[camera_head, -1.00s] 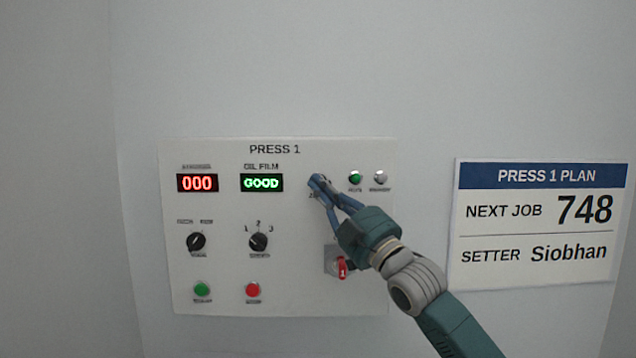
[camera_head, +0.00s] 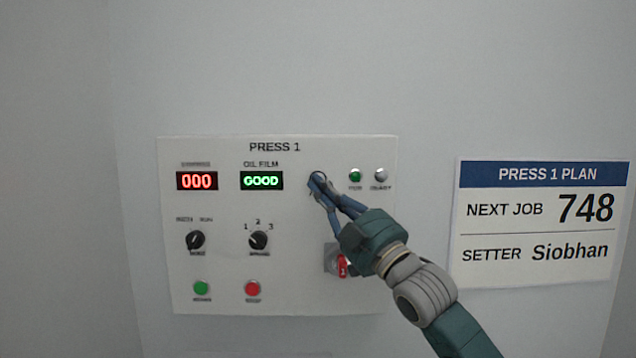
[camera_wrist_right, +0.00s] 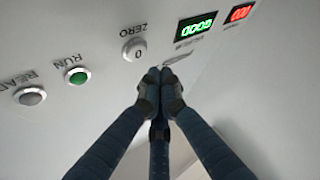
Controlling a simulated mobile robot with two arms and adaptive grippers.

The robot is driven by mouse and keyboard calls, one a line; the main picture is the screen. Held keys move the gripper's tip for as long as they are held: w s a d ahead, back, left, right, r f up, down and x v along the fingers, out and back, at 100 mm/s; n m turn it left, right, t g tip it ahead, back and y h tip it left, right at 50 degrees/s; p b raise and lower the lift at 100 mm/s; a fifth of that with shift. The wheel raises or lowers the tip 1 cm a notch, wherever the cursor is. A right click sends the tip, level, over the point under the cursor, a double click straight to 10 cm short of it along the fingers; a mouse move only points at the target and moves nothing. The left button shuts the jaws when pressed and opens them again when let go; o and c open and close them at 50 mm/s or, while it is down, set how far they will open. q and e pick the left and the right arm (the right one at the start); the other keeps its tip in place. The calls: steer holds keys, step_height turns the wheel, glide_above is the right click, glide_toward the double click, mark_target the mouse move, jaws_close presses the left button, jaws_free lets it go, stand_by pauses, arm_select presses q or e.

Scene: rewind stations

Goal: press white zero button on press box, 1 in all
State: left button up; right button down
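The press box (camera_head: 220,268) is a pale panel titled PRESS 1 on the wall. Its white zero button (camera_wrist_right: 135,50), marked 0 with the label ZERO, shows in the right wrist view just above and left of my right fingertips. In the head view my right gripper (camera_head: 317,181) covers the spot where that button sits. My right gripper also shows in the wrist view (camera_wrist_right: 160,74); its fingers are closed together, with nothing between them. I cannot tell from the frames whether the tips touch the panel. My left gripper is out of view.
Displays read 000 (camera_head: 197,181) and GOOD (camera_head: 262,181). A green lamp (camera_head: 355,175) and a grey one (camera_head: 381,175) are right of my fingertips. Two black knobs, green and red buttons and a red key switch (camera_head: 343,266) sit lower. A PRESS 1 PLAN sign (camera_head: 540,222) hangs right.

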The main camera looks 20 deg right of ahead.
steer(key=s, duration=0.1)
steer(key=s+a, duration=0.1)
steer(key=s, duration=0.1)
steer(key=shift+s, duration=0.1)
stand_by(0.5)
